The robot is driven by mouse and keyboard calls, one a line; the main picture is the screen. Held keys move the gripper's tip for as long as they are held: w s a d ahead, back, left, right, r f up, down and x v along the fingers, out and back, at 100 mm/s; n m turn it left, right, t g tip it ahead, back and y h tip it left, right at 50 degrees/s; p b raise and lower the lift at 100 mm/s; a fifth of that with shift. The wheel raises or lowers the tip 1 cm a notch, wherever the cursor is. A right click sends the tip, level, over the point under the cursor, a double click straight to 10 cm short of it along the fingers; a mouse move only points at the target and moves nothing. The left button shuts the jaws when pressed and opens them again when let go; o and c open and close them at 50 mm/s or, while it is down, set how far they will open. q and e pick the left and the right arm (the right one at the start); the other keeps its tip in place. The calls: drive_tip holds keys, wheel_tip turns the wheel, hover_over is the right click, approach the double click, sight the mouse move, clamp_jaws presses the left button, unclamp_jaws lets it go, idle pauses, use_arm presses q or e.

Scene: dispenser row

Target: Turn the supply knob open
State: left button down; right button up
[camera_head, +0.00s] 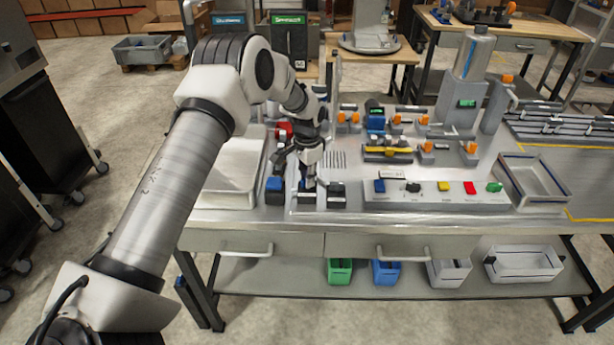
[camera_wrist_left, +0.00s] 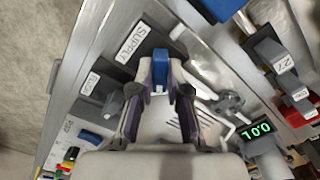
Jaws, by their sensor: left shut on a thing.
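The supply knob (camera_wrist_left: 160,68) has a blue top and sits on a dark block (camera_wrist_left: 150,44) with a white SUPPLY label (camera_wrist_left: 131,43). My left gripper (camera_wrist_left: 158,84) points down onto it, one finger on each side, shut on it. In the head view my left gripper (camera_head: 308,182) is over the dark block (camera_head: 307,199) near the bench's front edge. The fingers hide most of the knob there, and I cannot tell its turn angle. My right gripper is in neither view.
A blue-topped knob (camera_head: 274,184) stands left of the gripper, and the dark FLUSH knob (camera_head: 337,189) right of it. A button panel (camera_head: 436,198) lies farther right. A green digital display (camera_wrist_left: 255,132) reads close by.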

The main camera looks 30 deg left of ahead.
use_arm(q)
drive_tip(key=n, duration=0.5)
drive_tip(key=shift+s+d+f+n+p, duration=0.1)
drive_tip(key=shift+s+f+n+p, duration=0.1)
drive_tip(key=shift+f+n+p, duration=0.1)
drive_tip(key=n, duration=0.5)
drive_tip(key=shift+p, duration=0.35)
drive_tip(key=c, duration=1.1)
unclamp_jaws()
drive_tip(key=shift+c, duration=0.2)
drive_tip(key=shift+w, duration=0.2)
drive_tip(key=shift+r, duration=0.1)
